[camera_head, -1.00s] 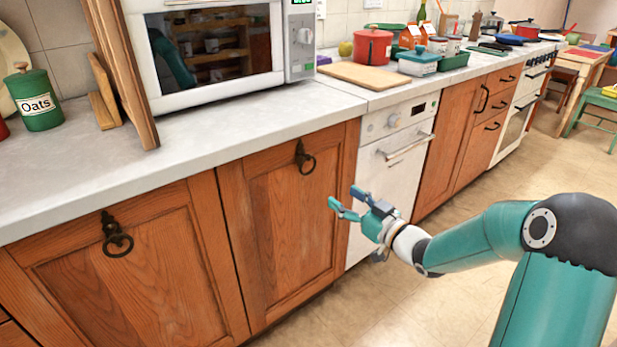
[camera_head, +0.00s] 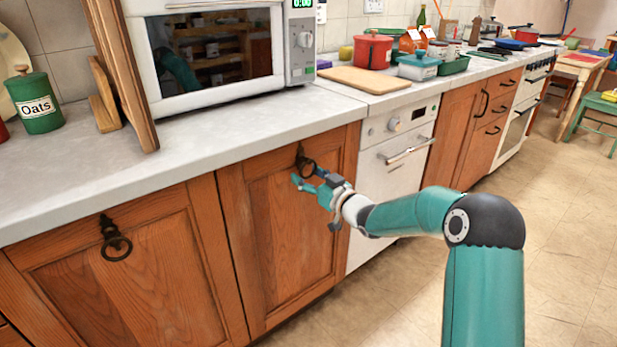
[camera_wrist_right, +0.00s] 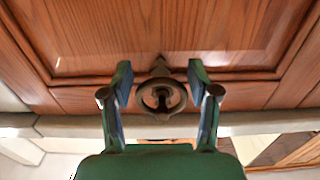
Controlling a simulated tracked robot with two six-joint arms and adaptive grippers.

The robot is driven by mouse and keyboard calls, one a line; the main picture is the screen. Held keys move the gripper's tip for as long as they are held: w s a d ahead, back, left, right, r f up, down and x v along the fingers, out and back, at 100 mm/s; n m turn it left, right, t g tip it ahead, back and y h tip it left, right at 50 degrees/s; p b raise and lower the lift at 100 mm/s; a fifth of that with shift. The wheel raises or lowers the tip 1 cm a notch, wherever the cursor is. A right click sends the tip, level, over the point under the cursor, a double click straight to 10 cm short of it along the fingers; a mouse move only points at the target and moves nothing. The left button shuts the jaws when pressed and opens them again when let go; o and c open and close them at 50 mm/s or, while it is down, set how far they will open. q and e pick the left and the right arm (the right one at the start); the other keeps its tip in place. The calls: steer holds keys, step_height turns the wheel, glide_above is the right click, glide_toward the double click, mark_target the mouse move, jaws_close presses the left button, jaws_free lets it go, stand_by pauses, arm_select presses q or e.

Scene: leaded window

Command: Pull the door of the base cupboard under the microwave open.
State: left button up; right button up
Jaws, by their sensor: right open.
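The wooden base cupboard door (camera_head: 275,235) under the microwave (camera_head: 215,50) is shut. Its dark ring handle (camera_head: 304,160) hangs near the top of the door. My right gripper (camera_head: 304,175) is open at the ring, its fingertips close to the door front. In the right wrist view the ring handle (camera_wrist_right: 161,96) sits between the two spread fingers of the right gripper (camera_wrist_right: 160,80), with a gap on each side. That view shows the door (camera_wrist_right: 160,40) upside down. My left gripper is not in view.
A neighbouring cupboard door (camera_head: 140,280) with its own ring handle (camera_head: 115,240) is on the left, shut. A white dishwasher (camera_head: 392,160) with a bar handle stands on the right. The worktop (camera_head: 200,150) overhangs the doors. The floor (camera_head: 390,300) in front is clear.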

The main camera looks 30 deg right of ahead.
jaws_close()
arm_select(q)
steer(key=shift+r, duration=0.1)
arm_select(e)
steer(key=shift+a, duration=0.15)
